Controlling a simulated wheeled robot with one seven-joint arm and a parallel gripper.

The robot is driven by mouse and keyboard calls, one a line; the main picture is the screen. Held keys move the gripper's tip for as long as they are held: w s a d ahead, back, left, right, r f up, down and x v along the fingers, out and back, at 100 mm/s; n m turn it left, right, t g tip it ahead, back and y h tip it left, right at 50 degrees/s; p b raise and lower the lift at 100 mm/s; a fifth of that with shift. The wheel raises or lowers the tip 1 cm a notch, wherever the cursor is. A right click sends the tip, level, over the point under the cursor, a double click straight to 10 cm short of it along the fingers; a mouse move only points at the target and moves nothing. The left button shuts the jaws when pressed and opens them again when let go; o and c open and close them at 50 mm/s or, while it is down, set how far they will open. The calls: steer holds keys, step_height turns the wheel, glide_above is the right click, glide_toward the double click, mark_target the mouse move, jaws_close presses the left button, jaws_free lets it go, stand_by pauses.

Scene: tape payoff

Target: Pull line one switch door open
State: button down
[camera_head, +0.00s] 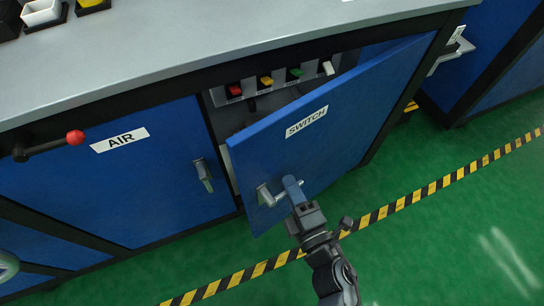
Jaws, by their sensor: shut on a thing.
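The blue door labelled SWITCH (335,120) stands part-way open, swung out from the cabinet with its hinge side on the right. My gripper (286,192) is shut on the door's metal handle (266,195), near the door's lower left corner. The fingers partly hide the handle. Behind the door's top edge, a switch panel (250,84) shows a red, a yellow, a green and a white switch. The lower part of the cabinet's inside is hidden by the door.
Left of the door is a closed blue door labelled AIR (110,180) with a handle (203,175) and a red-knobbed lever (75,138). A grey worktop (200,50) lies above. Another cabinet handle (452,50) juts out at right. The green floor (430,240) in front is clear, with a striped line.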

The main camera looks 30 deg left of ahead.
steer(key=s+d+p, duration=0.2)
steer(key=d, duration=0.7)
steer(key=shift+s+d, duration=0.2)
steer(key=shift+s, duration=0.1)
steer(key=c, duration=1.1)
jaws_free()
steer(key=shift+s, duration=0.1)
steer(key=shift+p+v, duration=0.35)
steer(key=shift+v, duration=3.45)
